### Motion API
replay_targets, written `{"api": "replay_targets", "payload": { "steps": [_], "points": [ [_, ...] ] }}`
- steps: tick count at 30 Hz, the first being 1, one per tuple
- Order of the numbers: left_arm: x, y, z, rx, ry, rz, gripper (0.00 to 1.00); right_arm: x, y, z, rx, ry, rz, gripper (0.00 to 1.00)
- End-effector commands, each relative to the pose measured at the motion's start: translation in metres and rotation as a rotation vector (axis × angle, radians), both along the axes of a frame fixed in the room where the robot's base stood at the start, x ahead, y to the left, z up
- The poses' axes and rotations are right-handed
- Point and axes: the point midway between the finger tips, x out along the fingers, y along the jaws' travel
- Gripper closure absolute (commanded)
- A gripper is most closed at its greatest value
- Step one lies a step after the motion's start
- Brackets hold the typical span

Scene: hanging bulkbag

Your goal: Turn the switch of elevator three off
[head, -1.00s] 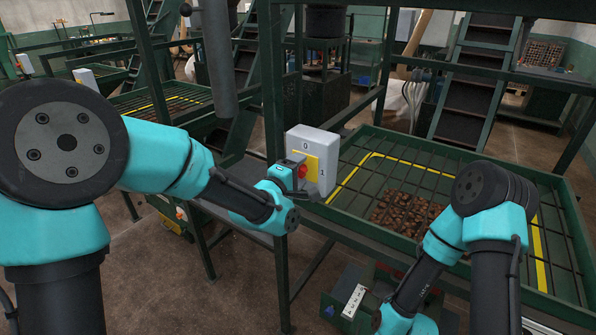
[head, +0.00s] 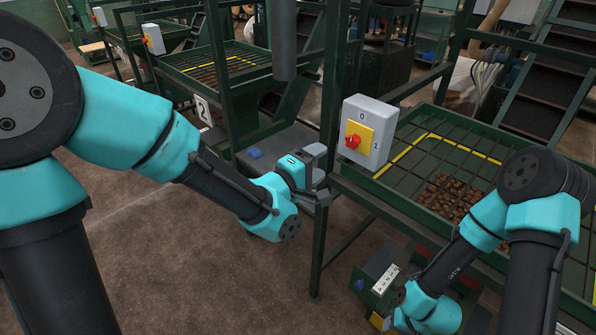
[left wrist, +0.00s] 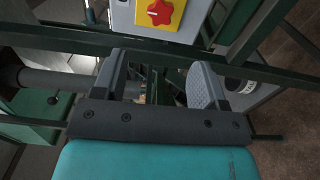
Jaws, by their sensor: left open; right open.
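A light grey switch box (head: 369,108) with a yellow plate and a red knob (head: 353,141) is on a green frame post. Its marks are 0 at the top and 1 at the right; I cannot tell where the knob points. My left gripper (head: 318,174) is open and empty, below and left of the knob, apart from it. In the left wrist view the knob (left wrist: 158,12) is at the top edge, beyond the two open fingers (left wrist: 160,80). My right arm is folded at lower right; its fingers do not show.
A green grated bin (head: 480,165) with brown lumps is right of the box. A sign with 2 (head: 203,110) and another switch box (head: 153,38) are back left. A labelled box (head: 380,278) is low near my right wrist. Floor is clear at lower left.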

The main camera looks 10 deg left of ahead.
Motion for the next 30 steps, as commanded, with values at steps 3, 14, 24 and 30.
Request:
{"api": "replay_targets", "payload": {
  "steps": [3, 14, 24, 30],
  "points": [
    [-0.017, 0.009, 0.000, -0.001, -0.001, -0.007, 0.34, 0.000, 0.000, 0.000, 0.000, 0.000, 0.000, 0.57],
    [-0.033, 0.017, 0.000, 0.000, 0.000, -0.017, 0.34, 0.000, 0.000, 0.000, 0.000, 0.000, 0.000, 0.57],
    [-0.033, 0.017, 0.000, 0.000, 0.000, -0.016, 0.34, 0.000, 0.000, 0.000, 0.000, 0.000, 0.000, 0.57],
    [-0.026, 0.024, -0.026, 0.078, 0.030, 0.001, 0.34, 0.000, 0.000, 0.000, 0.000, 0.000, 0.000, 0.57]
  ]
}}
